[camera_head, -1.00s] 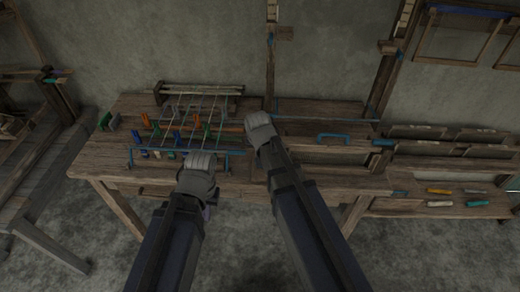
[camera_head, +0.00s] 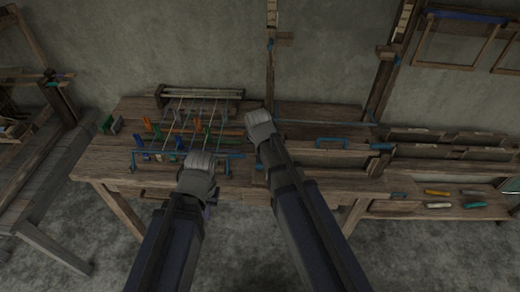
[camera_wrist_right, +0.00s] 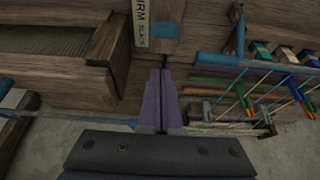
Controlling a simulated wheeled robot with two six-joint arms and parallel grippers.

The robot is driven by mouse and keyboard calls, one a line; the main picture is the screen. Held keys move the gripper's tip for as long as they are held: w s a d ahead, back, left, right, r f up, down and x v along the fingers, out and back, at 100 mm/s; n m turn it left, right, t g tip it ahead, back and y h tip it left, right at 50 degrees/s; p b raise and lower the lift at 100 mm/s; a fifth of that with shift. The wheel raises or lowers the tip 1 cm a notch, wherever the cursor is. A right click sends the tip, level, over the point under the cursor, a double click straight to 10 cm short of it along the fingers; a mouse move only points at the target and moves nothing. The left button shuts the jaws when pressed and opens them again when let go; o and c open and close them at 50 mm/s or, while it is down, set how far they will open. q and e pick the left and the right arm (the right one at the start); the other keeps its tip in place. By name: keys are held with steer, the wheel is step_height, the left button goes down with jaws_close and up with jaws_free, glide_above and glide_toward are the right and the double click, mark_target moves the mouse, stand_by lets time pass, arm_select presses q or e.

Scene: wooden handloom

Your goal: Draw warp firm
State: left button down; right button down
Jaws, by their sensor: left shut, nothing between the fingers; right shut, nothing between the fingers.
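The small loom (camera_head: 200,94) stands on the left of the wooden bench, with pale warp threads (camera_head: 171,130) running from its back bar to a blue front bar (camera_head: 232,155). My left gripper (camera_head: 200,160) is at the front bar, its fingertips hidden behind the hand. My right gripper (camera_head: 260,122) is over the bench right of the loom. In the right wrist view its fingers (camera_wrist_right: 163,75) are shut and empty. Just ahead of them is a blue piece (camera_wrist_right: 165,32) beside a pale scale label (camera_wrist_right: 142,22) reading "FIRM" and "SLACK". Contact with it is unclear.
Several coloured pegs (camera_head: 197,126) stand among the threads. A blue handle (camera_head: 331,142) is on the bench's right part. A rack (camera_head: 440,140) and shelf with coloured shuttles (camera_head: 437,192) stand at right. Wooden posts (camera_head: 271,75) rise behind the bench.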

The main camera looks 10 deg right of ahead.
steer(key=p+v, duration=0.8)
steer(key=v, duration=0.1)
steer(key=shift+s, duration=0.35)
steer(key=shift+r, duration=0.1)
steer(key=s+a+f+n+g, duration=0.1)
steer(key=s+a+n+g, duration=0.1)
steer(key=s, duration=0.6)
steer(key=s+a+n+g, duration=0.3)
steer(key=s+a+n, duration=0.2)
steer(key=s, duration=0.3)
steer(key=shift+s+a+f, duration=0.4)
steer(key=shift+a, duration=0.05)
